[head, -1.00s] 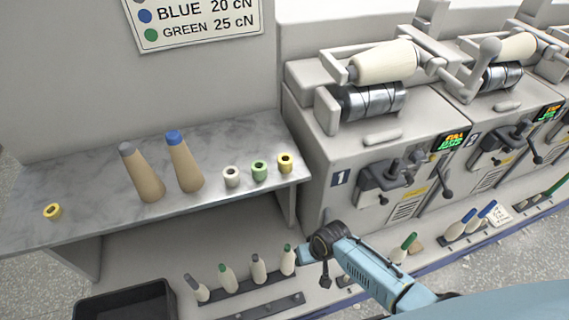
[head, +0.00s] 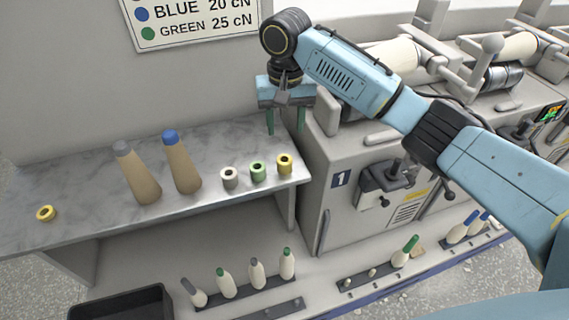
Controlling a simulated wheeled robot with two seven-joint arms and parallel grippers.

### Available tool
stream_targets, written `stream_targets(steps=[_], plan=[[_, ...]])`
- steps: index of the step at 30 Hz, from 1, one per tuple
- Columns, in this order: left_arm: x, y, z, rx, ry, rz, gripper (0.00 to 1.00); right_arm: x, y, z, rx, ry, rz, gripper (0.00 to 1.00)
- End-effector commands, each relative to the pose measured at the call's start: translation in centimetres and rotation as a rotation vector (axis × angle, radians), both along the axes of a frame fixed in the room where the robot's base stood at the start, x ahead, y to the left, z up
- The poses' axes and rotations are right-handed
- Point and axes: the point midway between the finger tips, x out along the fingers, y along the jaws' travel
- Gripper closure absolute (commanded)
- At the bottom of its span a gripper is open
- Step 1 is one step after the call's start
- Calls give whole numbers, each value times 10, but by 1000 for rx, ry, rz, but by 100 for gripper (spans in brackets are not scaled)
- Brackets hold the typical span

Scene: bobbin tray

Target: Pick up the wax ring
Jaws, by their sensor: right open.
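Small hollow rings stand on the grey marbled shelf (head: 90,188); which one is the wax ring I cannot tell. A white-grey ring (head: 229,178), a green ring (head: 258,172) and a yellow ring (head: 284,164) stand in a row near its right end. Another yellow ring (head: 46,214) lies alone at the far left. My right gripper (head: 286,124) is open and empty, fingers pointing down. In the picture it is just above the right yellow ring and apart from it. My left gripper is not in view.
Two tall tan cones stand left of the row, one grey-tipped (head: 137,173) and one blue-tipped (head: 182,163). A winding machine (head: 330,150) stands right of the shelf. Bobbins (head: 257,274) stand on pegs below, near a black bin (head: 122,302). The shelf's left half is mostly clear.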

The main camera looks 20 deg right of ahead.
Motion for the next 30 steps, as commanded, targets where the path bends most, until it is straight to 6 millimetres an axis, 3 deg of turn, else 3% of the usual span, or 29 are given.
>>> stream_targets(steps=[2,12,20,30], plan=[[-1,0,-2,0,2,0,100,2,-2,-5,-5,4,-10,53],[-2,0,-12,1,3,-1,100,2,-2,-66,-6,3,-10,53],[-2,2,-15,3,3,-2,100,3,-2,-86,-5,2,-9,53],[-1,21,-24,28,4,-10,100,5,0,-129,-4,2,-8,53]])
